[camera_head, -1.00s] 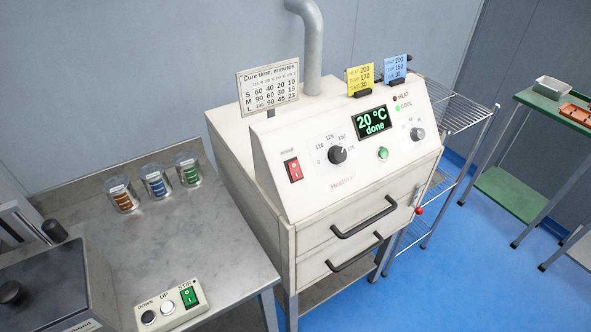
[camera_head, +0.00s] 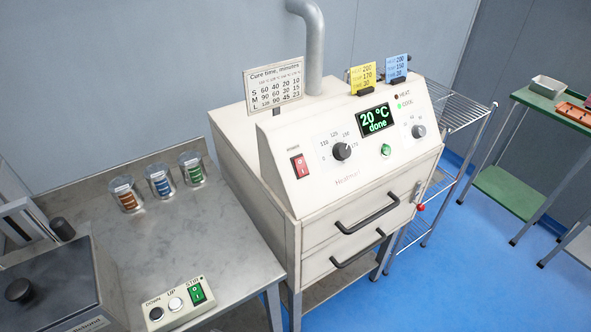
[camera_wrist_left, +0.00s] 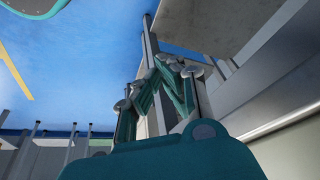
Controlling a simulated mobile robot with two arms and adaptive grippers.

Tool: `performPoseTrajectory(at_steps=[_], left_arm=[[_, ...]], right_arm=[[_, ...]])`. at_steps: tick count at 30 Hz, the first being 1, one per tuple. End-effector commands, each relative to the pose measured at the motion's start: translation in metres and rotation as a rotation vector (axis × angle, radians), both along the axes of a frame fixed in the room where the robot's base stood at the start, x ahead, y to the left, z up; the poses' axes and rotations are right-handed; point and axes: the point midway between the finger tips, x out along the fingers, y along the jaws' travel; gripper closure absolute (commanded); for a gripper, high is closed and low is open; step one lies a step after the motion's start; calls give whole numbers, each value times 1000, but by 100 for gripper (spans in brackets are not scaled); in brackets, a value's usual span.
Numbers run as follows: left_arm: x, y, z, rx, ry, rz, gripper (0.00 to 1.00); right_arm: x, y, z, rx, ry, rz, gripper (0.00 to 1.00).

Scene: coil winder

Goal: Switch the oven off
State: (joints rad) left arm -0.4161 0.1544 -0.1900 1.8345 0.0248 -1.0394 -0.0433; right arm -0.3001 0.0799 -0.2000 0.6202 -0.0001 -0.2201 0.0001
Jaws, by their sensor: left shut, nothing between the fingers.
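The oven (camera_head: 335,200) is a cream cabinet with a sloped control panel and two black drawer handles. Its red power switch (camera_head: 299,166) is at the left of the panel. A temperature knob (camera_head: 341,151), a green button (camera_head: 386,150) and a smaller knob (camera_head: 418,131) are also on the panel. My left gripper (camera_wrist_left: 165,80) shows only in the left wrist view, shut and empty, away from the panel. My right gripper is not in view.
A steel table (camera_head: 215,235) left of the oven holds several jars of coloured wire and a control box (camera_head: 178,303). A wire rack (camera_head: 455,110) stands right of the oven, then a green shelf table (camera_head: 545,102). Blue floor (camera_head: 490,270) is clear in front.

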Motion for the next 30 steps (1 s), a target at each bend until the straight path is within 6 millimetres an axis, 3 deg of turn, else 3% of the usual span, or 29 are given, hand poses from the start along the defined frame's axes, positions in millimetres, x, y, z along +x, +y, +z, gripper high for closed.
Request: performPoseTrajectory(at_steps=[1, 6, 12, 15, 18, 21, 25, 30], left_arm=[[5, -2, 23, -3, -21, -6, 100], [13, -7, 88, -8, -71, -28, 100], [114, -49, 195, 26, -476, -373, 100], [152, -76, 252, 68, -699, -570, 100], [172, -100, 303, 118, -895, -749, 100], [180, -117, 345, 168, -1051, -892, 100], [182, -129, 379, 220, -1189, -1017, 100], [180, -135, 399, 252, -1270, -1089, 100]], right_arm=[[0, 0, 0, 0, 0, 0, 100], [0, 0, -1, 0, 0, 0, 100], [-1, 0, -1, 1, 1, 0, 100], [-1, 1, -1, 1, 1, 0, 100], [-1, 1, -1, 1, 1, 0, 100], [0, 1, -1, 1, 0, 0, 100], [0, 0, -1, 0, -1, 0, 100], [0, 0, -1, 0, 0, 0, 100]])
